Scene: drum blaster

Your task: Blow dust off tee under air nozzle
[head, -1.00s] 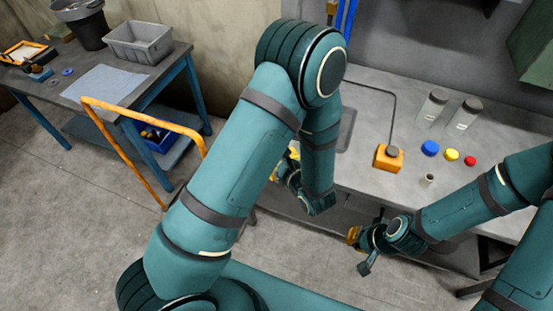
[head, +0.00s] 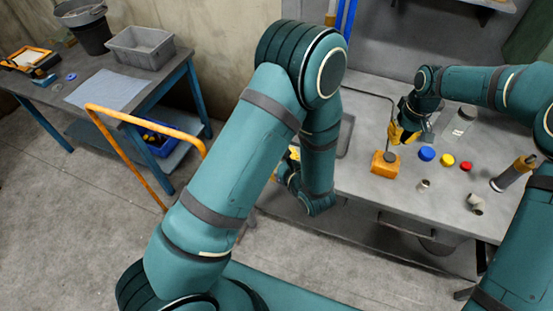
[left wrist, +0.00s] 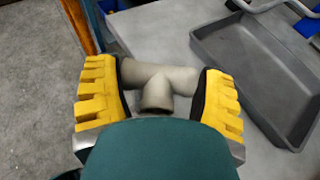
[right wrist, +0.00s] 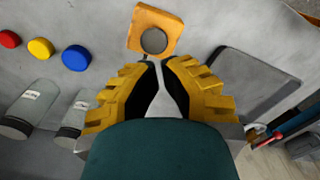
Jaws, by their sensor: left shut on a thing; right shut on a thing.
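The grey pipe tee (left wrist: 158,92) lies across my left gripper (left wrist: 162,85), pinched between both yellow fingers in the left wrist view. In the head view that gripper is mostly hidden behind my left arm. A thin dark bent pipe (head: 372,95) comes over the bench and runs down to an orange block (head: 385,165) with a dark round top. My right gripper (head: 394,133) is just above and behind this block, shut around the pipe's lower run as it appears; the contact is not clear. The block also shows beyond the fingertips in the right wrist view (right wrist: 153,22).
Blue (head: 427,153), yellow (head: 447,160) and red (head: 466,166) buttons stand right of the block, with grey-capped containers (head: 460,124) behind. A shallow grey tray (left wrist: 258,68) is beside the tee.

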